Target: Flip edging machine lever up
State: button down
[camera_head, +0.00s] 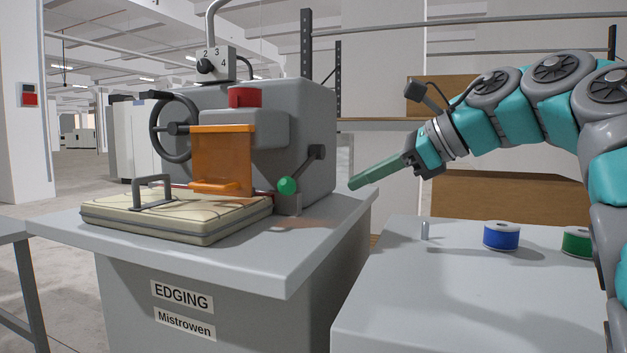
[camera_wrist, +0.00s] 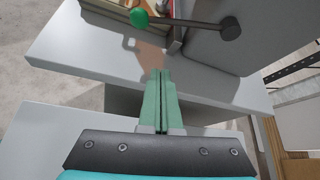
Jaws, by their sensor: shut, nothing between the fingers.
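The edging machine (camera_head: 312,110) is a grey housing on a grey cabinet labelled EDGING. Its lever (camera_head: 302,170) is a dark arm on the machine's right side, slanting down to a green ball knob (camera_head: 287,186). In the wrist view the green knob (camera_wrist: 139,17) and dark lever arm (camera_wrist: 185,22) show at the top. My gripper (camera_head: 354,184) has long green fingers, shut and empty. It is to the right of the lever, apart from it, near the right edge of the machine's table. In the wrist view the fingertips (camera_wrist: 160,73) point toward the knob with a gap between.
A cream pad (camera_head: 200,229) with a handle lies before the orange guard (camera_head: 222,160). A handwheel (camera_head: 160,128) and a dial box (camera_head: 215,64) are on the machine. A blue spool (camera_head: 501,236) and green spool (camera_head: 577,242) stand on the right table (camera_head: 430,290).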

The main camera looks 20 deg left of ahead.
aim_at(303, 168)
jog(key=p+x, duration=0.1)
jog(key=x, duration=0.9)
jog(key=shift+s+a, duration=0.1)
jog(key=shift+a, duration=0.05)
jog(key=r, duration=0.1)
jog(key=r+p, duration=0.1)
jog(key=shift+s+a+r, duration=0.15)
jog(key=shift+s+r, duration=0.1)
jog(key=shift+s, duration=0.05)
jog(key=shift+s+a+r+p, duration=0.2)
jog(key=shift+r+p, duration=0.15)
jog(key=shift+r, duration=0.25)
